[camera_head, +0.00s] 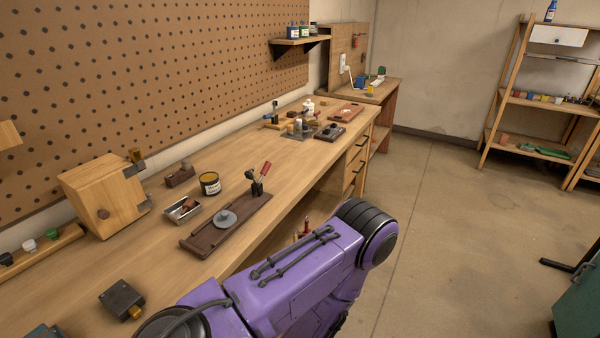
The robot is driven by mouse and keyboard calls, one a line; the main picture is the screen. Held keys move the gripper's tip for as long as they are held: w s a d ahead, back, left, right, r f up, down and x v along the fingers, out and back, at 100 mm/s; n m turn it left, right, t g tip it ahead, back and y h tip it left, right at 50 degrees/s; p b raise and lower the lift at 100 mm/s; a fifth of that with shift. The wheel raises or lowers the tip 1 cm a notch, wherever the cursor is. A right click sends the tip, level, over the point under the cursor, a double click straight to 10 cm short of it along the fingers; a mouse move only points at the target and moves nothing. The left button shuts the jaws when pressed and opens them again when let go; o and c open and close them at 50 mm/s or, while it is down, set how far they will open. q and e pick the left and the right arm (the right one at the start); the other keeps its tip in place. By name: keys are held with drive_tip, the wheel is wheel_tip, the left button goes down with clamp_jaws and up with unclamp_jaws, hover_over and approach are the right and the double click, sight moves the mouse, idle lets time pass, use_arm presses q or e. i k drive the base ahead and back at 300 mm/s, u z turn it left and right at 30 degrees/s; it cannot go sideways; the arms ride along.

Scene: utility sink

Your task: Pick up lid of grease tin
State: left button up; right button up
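A round dark tin with a yellow label (209,184), which looks like the grease tin, stands upright on the wooden workbench. Its top looks yellowish, and I cannot tell whether it is open. A grey round disc with a small raised middle (225,219) lies on a dark brown tray (200,243) in front of the tin. It looks like a lid and is apart from the tin. One of my purple arm links crosses the bottom of the view, right of the tray. Neither of my grippers shows.
A small metal box (183,210) sits left of the tin. A holder with a red-handled tool (260,182) stands at the tray's right end. A wooden box (103,195) and a dark block (121,300) are on the left.

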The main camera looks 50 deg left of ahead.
sight(224, 219)
drive_tip(key=z, duration=0.3)
drive_tip(key=i, duration=1.55)
drive_tip(key=u, duration=2.95)
